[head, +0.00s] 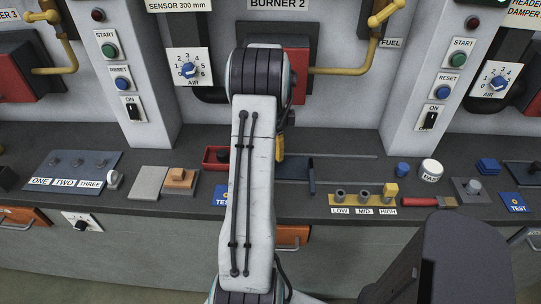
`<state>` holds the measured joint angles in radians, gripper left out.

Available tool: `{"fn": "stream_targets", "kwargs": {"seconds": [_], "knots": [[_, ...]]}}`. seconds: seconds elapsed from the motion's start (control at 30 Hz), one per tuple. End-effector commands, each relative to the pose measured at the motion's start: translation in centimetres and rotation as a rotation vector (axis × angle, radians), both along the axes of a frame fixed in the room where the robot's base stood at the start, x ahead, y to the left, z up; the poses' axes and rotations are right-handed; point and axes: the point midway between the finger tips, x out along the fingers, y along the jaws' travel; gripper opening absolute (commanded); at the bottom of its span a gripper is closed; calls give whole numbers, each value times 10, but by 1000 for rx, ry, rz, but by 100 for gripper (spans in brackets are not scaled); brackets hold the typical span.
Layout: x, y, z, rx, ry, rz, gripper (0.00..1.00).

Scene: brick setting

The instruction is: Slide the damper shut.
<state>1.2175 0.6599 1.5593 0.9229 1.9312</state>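A dark blue plate (293,170) lies on the worktop just right of my arm, with a thin dark slot or rail (345,156) running right from it. A yellow upright piece (280,148) stands at the plate's left part, partly behind my arm. This may be the damper and its handle, but I cannot tell for sure or read its position. My arm rises through the middle of the head view and hides what lies behind it. My gripper's fingers are hidden behind the arm, so I see neither their opening nor any contact.
Panel pillars with START buttons (109,50) flank the BURNER 2 bay. A cut-off sign upper right reads DAMPER (524,14).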

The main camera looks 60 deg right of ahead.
Motion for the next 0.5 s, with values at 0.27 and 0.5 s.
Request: {"fn": "stream_targets", "kwargs": {"seconds": [0.27, 0.5], "knots": [[1, 0, 47, -2, -1, 1, 58], [1, 0, 72, 0, 0, 2, 58]]}}
